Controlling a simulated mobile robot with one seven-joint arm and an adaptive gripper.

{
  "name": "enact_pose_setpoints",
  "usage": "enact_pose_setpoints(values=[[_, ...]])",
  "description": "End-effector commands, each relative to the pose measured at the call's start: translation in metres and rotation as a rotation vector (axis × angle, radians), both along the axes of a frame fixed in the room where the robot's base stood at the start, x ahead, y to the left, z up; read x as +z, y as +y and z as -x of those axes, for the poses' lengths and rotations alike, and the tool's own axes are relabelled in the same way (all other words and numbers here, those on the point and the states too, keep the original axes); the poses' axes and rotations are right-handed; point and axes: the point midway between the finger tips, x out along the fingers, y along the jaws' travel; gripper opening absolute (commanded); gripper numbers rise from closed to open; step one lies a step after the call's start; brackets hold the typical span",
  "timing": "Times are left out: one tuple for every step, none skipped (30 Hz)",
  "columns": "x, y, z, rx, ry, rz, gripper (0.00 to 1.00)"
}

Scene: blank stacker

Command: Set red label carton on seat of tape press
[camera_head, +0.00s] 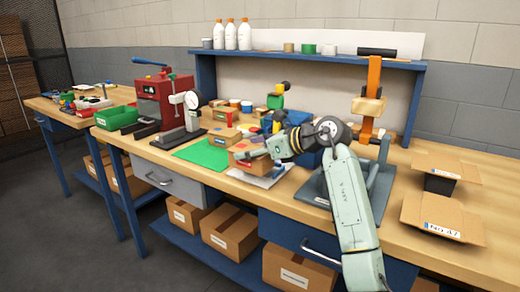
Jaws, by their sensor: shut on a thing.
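My gripper (252,155) is in the middle of the bench, reaching left from my arm. It is shut on a small brown carton with red on it (238,162), just above or on a pale sheet; I cannot tell whether they touch. The fingers and wrist hide part of the carton. The apparent tape press, an orange upright with a tan block (370,104), stands to the right of my gripper. Its grey base (380,187) is partly hidden behind my arm, and its seat is not clearly visible.
A green mat (202,154) lies left of my gripper, with a dial gauge stand (190,108) and red machine (165,100) beyond. Several small cartons and coloured parts crowd behind. Open cartons (443,217) stand at right. A shelf (300,57) spans the back.

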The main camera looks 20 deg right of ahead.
Motion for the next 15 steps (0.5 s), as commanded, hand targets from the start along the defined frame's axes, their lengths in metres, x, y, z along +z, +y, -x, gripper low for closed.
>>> enact_pose_setpoints(values=[[0.004, -0.008, -0.011, -0.001, 0.003, -0.004, 0.35], [0.004, -0.013, -0.017, -0.001, 0.003, -0.004, 0.35], [0.003, -0.018, -0.024, 0.0, 0.002, -0.002, 0.35], [0.002, -0.023, -0.028, -0.001, 0.003, -0.003, 0.35], [0.0, -0.026, -0.032, 0.001, 0.002, -0.003, 0.35], [0.0, -0.03, -0.037, 0.0, 0.001, -0.002, 0.35], [-0.001, -0.033, -0.04, -0.001, 0.001, -0.003, 0.35], [-0.002, -0.035, -0.043, 0.0, 0.001, -0.001, 0.35], [-0.002, -0.037, -0.045, 0.001, 0.0, 0.0, 0.35], [-0.003, -0.039, -0.047, 0.001, 0.0, 0.0, 0.35], [-0.004, -0.04, -0.048, 0.001, 0.0, 0.0, 0.35], [-0.005, -0.041, -0.049, 0.001, 0.0, 0.0, 0.35], [-0.007, -0.042, -0.049, 0.001, 0.0, 0.0, 0.35], [-0.009, -0.042, -0.05, 0.001, 0.001, -0.001, 0.35], [-0.014, -0.042, -0.049, 0.001, 0.001, -0.003, 0.35]])
